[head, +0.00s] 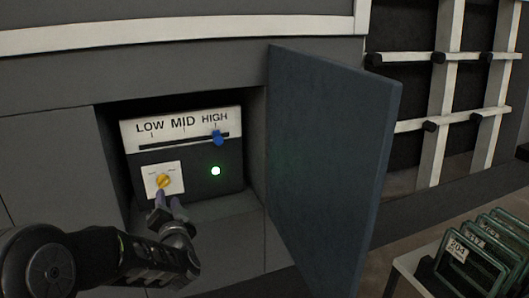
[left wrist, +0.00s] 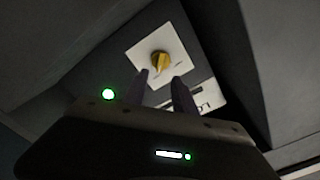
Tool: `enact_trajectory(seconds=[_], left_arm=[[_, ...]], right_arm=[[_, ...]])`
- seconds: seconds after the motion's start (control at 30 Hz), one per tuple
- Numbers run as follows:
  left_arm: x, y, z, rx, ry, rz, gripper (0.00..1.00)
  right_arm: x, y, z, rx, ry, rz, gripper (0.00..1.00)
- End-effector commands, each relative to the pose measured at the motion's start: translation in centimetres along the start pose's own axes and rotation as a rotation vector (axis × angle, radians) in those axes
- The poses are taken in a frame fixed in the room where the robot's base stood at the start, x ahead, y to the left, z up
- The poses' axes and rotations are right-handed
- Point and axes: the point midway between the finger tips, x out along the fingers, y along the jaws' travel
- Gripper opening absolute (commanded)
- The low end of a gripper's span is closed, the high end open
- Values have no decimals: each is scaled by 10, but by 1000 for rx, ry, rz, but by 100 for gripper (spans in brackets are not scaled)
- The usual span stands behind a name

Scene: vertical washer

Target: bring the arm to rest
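My left gripper (head: 168,197) is in front of the control panel, just below the yellow knob (head: 163,181) on its white plate. In the left wrist view, the two dark fingers (left wrist: 160,77) are apart with nothing between them. The yellow knob (left wrist: 160,62) shows just past the fingertips, and no grip on it is seen. The blue slider (head: 217,137) stands under HIGH on the LOW-MID-HIGH scale (head: 181,123). A green light (head: 215,171) is lit on the panel. My right gripper is not in view.
The panel sits in a recess of a grey cabinet (head: 60,150). A blue-grey door (head: 325,165) stands open at the recess's right side. A white rack (head: 440,95) is at the back right. Green-framed numbered panels (head: 465,258) stand at the lower right.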

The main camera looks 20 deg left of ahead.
Motion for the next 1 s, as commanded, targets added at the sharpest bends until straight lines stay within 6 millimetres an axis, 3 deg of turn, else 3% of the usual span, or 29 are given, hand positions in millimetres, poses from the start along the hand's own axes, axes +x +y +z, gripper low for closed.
enact_trajectory(seconds=[0.17,0.27,0.33,0.47,0.57,0.7,0.77,0.9,1.0], left_arm=[[0,3,1,-61,-3,11,33],[-1,17,2,-178,-10,67,33],[-9,43,-1,-292,-19,157,33],[-39,123,4,-446,-87,380,33],[-75,189,23,-525,-193,552,33],[-142,271,64,-587,-400,762,33],[-176,300,85,-599,-501,841,33],[-267,354,137,-596,-760,1002,33],[-335,377,173,-565,-940,1098,33]], right_arm=[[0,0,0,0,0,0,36],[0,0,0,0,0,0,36],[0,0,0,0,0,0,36],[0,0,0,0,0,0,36],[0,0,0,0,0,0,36],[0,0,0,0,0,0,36],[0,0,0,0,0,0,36],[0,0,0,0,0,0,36],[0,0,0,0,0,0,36]])
